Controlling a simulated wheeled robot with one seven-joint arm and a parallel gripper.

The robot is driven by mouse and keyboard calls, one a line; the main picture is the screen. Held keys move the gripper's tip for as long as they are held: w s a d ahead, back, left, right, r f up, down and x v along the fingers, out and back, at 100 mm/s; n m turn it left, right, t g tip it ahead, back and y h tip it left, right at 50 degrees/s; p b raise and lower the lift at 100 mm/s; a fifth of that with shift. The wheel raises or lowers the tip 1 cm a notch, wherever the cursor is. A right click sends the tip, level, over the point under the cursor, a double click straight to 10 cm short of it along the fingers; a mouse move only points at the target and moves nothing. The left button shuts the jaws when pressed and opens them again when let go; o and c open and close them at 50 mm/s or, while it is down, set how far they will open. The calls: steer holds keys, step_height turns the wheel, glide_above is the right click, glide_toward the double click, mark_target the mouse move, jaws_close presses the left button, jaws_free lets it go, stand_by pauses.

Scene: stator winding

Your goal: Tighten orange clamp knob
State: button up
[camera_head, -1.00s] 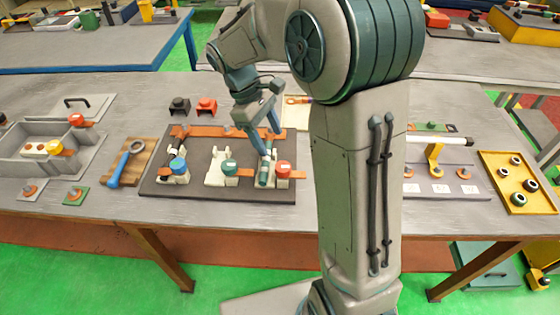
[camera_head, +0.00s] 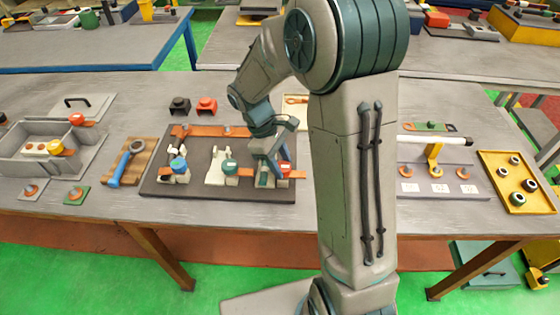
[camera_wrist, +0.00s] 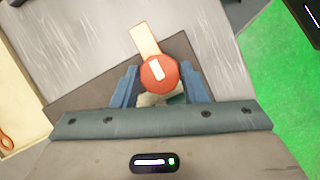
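The orange clamp knob (camera_head: 286,167) is at the right end of the dark fixture board (camera_head: 215,190) in the head view, partly covered by my gripper. In the wrist view the round orange knob (camera_wrist: 159,74) has a white mark on top and lies between the two blue fingers. My gripper (camera_head: 272,172) is down at the knob, with its fingertips (camera_wrist: 160,80) on either side. The finger edges look close to the knob's rim, but I cannot tell whether they press on it. A tan bar (camera_wrist: 144,40) runs out from under the knob.
A blue-handled tool (camera_head: 125,165) lies to the left. A yellow tray (camera_head: 514,200) of several rings is at the right. Bare table lies in front of the board.

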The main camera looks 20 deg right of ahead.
steer(key=shift+c, duration=0.6)
